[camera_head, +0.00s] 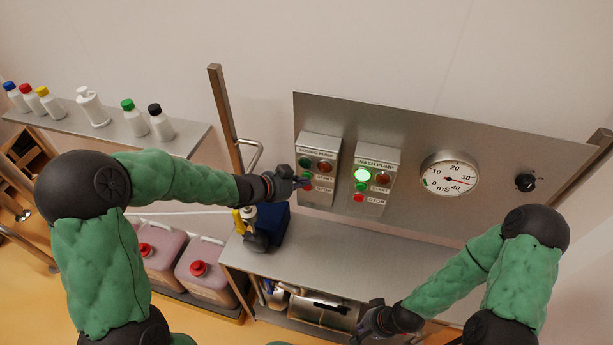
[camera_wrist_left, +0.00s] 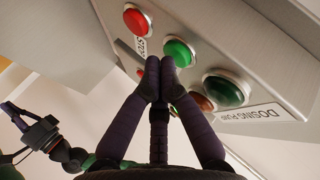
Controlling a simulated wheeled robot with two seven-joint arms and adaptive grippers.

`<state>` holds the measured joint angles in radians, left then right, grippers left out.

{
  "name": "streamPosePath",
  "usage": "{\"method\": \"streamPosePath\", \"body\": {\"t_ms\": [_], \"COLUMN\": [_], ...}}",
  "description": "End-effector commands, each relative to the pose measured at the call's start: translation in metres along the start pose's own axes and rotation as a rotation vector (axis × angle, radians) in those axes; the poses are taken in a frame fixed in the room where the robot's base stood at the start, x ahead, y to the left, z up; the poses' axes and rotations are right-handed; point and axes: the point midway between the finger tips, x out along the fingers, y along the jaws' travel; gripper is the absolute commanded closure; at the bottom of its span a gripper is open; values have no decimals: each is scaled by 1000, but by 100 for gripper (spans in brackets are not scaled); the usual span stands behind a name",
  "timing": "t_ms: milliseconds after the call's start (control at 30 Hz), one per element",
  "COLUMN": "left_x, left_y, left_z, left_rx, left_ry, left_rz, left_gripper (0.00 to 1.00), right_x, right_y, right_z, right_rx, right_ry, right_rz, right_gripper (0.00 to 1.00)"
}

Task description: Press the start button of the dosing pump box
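The dosing pump box (camera_head: 318,150) is a grey box on the steel wall panel, with a dark green lamp (camera_wrist_left: 225,90) and a brownish-red lamp (camera_head: 325,167), both looking unlit. In the left wrist view its green start button (camera_wrist_left: 179,52) sits between the dark green lamp and the red stop button (camera_wrist_left: 137,20). My left gripper (camera_wrist_left: 160,66) is shut and empty, its fingertips together right by the green button's edge; I cannot tell whether they touch it. In the head view this gripper (camera_head: 302,183) partly covers the box's buttons. My right gripper (camera_head: 372,322) is low, away from the box; its fingers are unclear.
The wash pump box (camera_head: 379,160), with a lit green lamp, stands just right of the dosing box. A gauge (camera_head: 449,175) and black knob (camera_head: 525,182) are further right. A blue container (camera_head: 268,225) stands on the steel bench (camera_head: 345,262) below. Several bottles line the left shelf.

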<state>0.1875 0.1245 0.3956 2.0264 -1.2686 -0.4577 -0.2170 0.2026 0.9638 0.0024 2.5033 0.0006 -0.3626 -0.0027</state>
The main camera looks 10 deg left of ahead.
Motion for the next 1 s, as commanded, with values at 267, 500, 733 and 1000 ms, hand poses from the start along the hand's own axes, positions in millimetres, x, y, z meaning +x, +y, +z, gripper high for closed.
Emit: {"method": "streamPosePath", "body": {"t_ms": [267,500,733,1000], "left_x": [2,3,3,-3], "left_y": [-2,-4,-4,2], "left_z": [0,0,0,0], "left_rx": [0,0,0,0], "left_ry": [0,0,0,0], "left_rz": [0,0,-1,-1], "left_gripper": [100,100,100,100], "right_x": [-2,-2,-2,-1], "right_y": [0,-1,-1,0], "right_z": [0,0,0,0], "right_rx": [0,0,0,0], "right_ry": [0,0,0,0], "right_rz": [0,0,0,0], "right_gripper": [100,100,100,100]}}
